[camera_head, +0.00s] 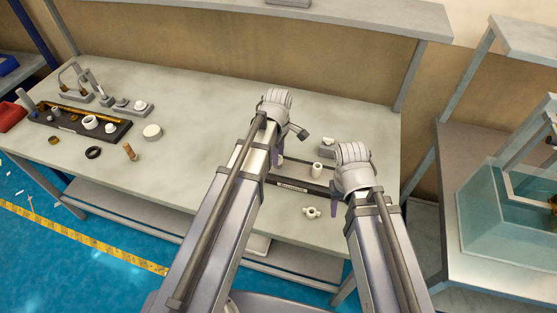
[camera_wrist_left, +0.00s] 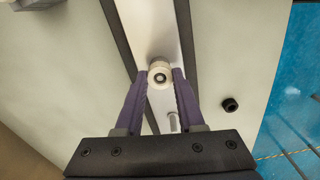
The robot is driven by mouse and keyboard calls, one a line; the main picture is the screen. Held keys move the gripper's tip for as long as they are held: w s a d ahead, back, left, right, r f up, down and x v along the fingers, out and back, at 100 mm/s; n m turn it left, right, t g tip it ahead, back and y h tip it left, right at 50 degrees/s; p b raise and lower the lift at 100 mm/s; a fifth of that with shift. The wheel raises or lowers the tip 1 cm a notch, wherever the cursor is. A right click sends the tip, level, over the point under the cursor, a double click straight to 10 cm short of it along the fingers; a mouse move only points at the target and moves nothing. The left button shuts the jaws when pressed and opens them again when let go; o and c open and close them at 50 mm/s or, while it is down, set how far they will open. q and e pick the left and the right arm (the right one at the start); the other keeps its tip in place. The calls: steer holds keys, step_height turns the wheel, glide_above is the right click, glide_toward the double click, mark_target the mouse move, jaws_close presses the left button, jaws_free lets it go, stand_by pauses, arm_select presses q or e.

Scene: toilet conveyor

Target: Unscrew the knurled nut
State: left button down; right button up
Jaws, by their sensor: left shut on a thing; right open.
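In the left wrist view, my left gripper (camera_wrist_left: 160,82) has its purple fingers closed on both sides of a pale round piece (camera_wrist_left: 159,66) with a dark centre hole. It appears to be the knurled nut; its knurling is too small to make out. It stands over the pale strip of a dark-edged fixture (camera_wrist_left: 184,58). In the head view, my left gripper (camera_head: 277,157) is at the left end of this fixture (camera_head: 291,185), and my arm hides most of the held piece. My right gripper (camera_head: 335,192) is open at the fixture's right end; its fingers are mostly hidden.
A white cylinder (camera_head: 317,170) stands on the fixture. A pale fitting (camera_head: 312,212) lies in front of it. A black tray (camera_head: 119,135) with several parts is at the left of the table (camera_head: 200,95). A wooden peg (camera_head: 129,152) and rings lie nearby. The table's middle is clear.

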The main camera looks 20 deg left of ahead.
arm_select(q)
steer(key=n, duration=0.4)
steer(key=c, duration=0.8)
jaws_free()
steer(key=shift+c, duration=0.2)
steer(key=shift+r, duration=0.1)
arm_select(e)
steer(key=shift+r, duration=0.1)
arm_select(q)
step_height(320, 180, up, 3)
steer(key=p, duration=0.3)
arm_select(e)
step_height(320, 180, up, 3)
steer(key=shift+f, duration=0.1)
arm_select(q)
steer(key=shift+o, duration=0.3)
